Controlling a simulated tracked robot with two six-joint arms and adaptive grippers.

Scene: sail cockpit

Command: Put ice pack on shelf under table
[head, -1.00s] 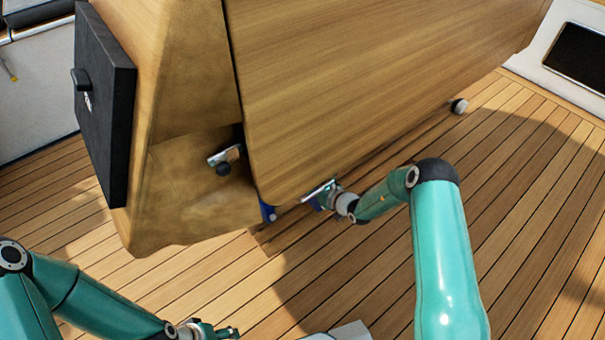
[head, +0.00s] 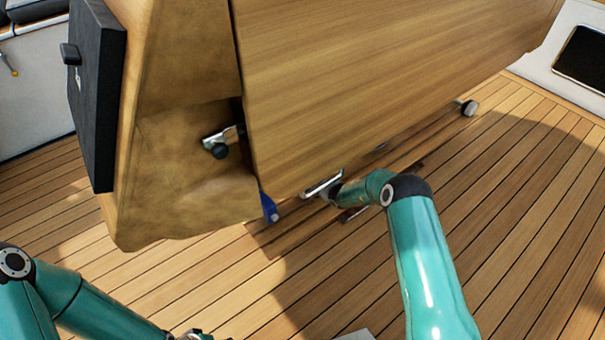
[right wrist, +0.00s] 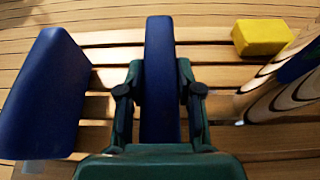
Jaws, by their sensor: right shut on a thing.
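In the right wrist view, a dark blue flat slab, the ice pack (right wrist: 160,75), stands on edge between the two fingers of my right gripper (right wrist: 160,100), which is shut on it. Pale wooden slats of the shelf (right wrist: 215,53) lie beneath it; I cannot tell whether the pack touches them. In the head view my right gripper (head: 325,190) reaches in at the lower edge of the wooden table (head: 380,90), which hides the pack. My left gripper (head: 195,335) is cut off by the bottom edge, its jaws unclear.
Another blue block (right wrist: 45,80) leans left of the pack in the wrist view. A yellow block (right wrist: 262,37) lies on the right, near a striped rounded object (right wrist: 285,85). In the head view, a small blue piece (head: 268,206) shows below the table edge. Open deck (head: 520,230) lies right.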

